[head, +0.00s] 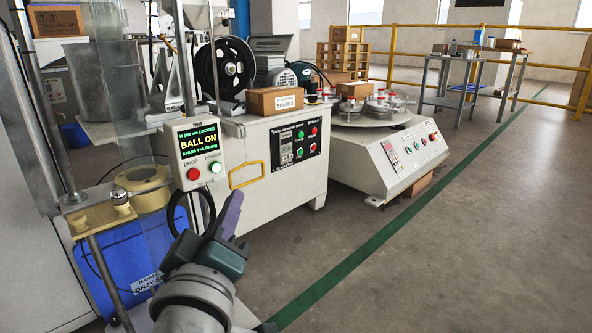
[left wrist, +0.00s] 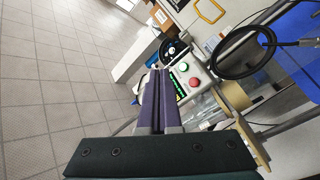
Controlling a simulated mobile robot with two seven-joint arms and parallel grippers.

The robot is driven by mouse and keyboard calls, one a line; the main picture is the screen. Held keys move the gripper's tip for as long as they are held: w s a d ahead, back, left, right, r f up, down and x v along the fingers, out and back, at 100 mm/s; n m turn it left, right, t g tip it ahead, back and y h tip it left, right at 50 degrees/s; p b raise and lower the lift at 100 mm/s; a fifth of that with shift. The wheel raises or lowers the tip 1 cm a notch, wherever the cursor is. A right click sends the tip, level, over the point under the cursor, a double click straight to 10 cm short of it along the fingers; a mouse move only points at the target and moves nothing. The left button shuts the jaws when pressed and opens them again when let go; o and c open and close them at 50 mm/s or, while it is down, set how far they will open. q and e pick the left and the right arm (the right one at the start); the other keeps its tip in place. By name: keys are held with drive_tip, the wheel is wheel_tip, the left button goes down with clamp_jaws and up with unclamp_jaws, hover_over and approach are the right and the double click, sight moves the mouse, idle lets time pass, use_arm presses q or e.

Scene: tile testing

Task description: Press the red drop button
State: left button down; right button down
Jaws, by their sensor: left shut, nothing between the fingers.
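The box's screen reads "BALL ON" and "LOCKED". My left gripper (head: 233,198) is shut and empty, below and to the right of the box in the head view, apart from the button. Its purple fingers (left wrist: 159,88) also show in the left wrist view. My right gripper is not in view.
A black cable loop (head: 193,212) hangs below the box. A brass-coloured fixture (head: 143,188) and a blue bin (head: 125,260) stand left. A white machine cabinet (head: 268,200) stands behind. Open floor (head: 440,250) lies to the right.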

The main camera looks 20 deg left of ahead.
sight(194, 174)
use_arm(q)
drive_tip(key=shift+w+a+b, duration=0.25)
drive_tip(key=shift+w+a, duration=0.3)
drive_tip(key=shift+a, duration=0.8)
drive_tip(key=shift+w+a+b, duration=0.3)
drive_tip(key=shift+w+a, duration=0.3)
drive_tip(key=shift+a, duration=0.75)
drive_tip(key=shift+w+a+b, duration=0.25)
drive_tip(key=shift+w+a, duration=0.3)
drive_tip(key=shift+a, duration=0.8)
drive_tip(key=shift+a, duration=0.15)
drive_tip(key=shift+w+a, duration=0.15)
drive_tip(key=shift+a, duration=0.1)
